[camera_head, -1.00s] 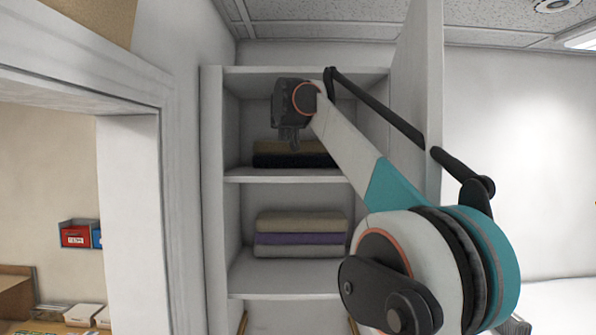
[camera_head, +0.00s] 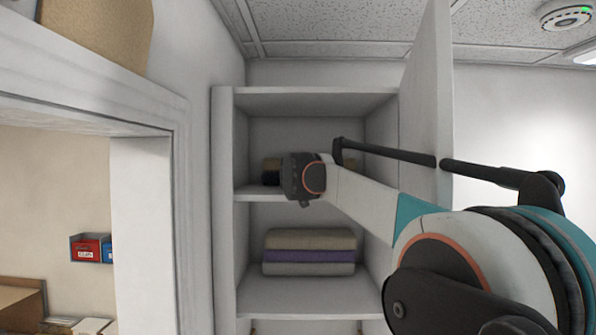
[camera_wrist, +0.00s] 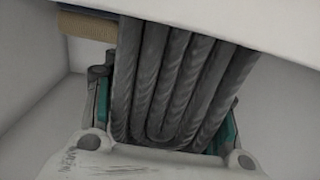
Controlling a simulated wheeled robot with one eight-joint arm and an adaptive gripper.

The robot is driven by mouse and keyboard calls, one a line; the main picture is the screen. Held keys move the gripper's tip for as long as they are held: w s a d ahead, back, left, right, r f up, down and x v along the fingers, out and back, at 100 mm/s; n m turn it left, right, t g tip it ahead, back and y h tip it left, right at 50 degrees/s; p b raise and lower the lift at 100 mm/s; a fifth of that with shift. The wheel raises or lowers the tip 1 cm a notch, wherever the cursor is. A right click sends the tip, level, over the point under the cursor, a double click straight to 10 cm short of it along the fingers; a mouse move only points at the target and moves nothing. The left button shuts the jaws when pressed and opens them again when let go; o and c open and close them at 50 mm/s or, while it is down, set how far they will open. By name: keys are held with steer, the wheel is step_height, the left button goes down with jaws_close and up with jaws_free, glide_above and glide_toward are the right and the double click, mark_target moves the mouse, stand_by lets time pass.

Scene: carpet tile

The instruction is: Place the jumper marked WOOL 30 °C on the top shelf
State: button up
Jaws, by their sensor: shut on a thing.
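My gripper (camera_head: 303,178) is in front of the cabinet's upper compartment, level with the top shelf (camera_head: 250,194). In the wrist view its teal fingers are on either side of a dark grey, ribbed, folded bundle (camera_wrist: 165,85), and it is shut on it. This looks like a folded knitted jumper; I can read no WOOL 30 °C mark on it.
A tan, purple and grey folded stack (camera_head: 309,256) lies on the shelf below. A pale board (camera_wrist: 230,20) crosses the top of the wrist view, with a tan item (camera_wrist: 85,27) beyond. The open cabinet door (camera_head: 428,110) is to the right, near my arm.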

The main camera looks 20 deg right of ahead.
steer(key=shift+f, duration=0.15)
steer(key=o, duration=1.4)
steer(key=shift+c, duration=0.2)
steer(key=b+v, duration=0.3)
steer(key=v, duration=0.9)
